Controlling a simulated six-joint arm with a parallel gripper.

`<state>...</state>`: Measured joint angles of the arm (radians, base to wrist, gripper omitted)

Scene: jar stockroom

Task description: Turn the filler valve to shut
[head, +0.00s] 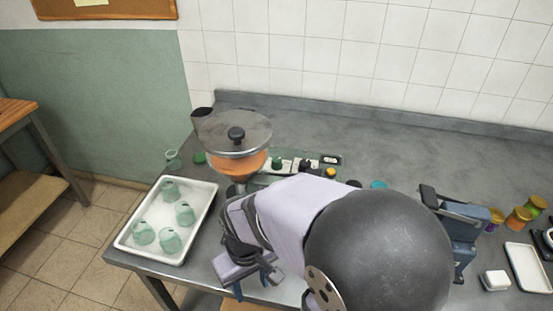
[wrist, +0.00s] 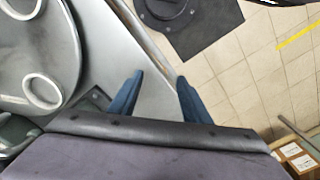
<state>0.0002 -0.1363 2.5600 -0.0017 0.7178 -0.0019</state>
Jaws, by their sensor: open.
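The filler (head: 240,158) stands at the back left of the bench, with an orange hopper under a round steel lid with a black knob. Its lower part is largely behind my arm, and I cannot make out the valve or how it is turned. My gripper (head: 256,285) is in front of the filler, low by the bench's front edge. In the wrist view my gripper (wrist: 160,80) shows two blue fingers apart, with nothing between them but the bench edge and floor beyond.
A white tray (head: 122,246) with several green glass jars lies left of the filler. Coloured-lid jars (head: 517,218) and a white tray (head: 527,268) are at the right. The back of the bench is clear.

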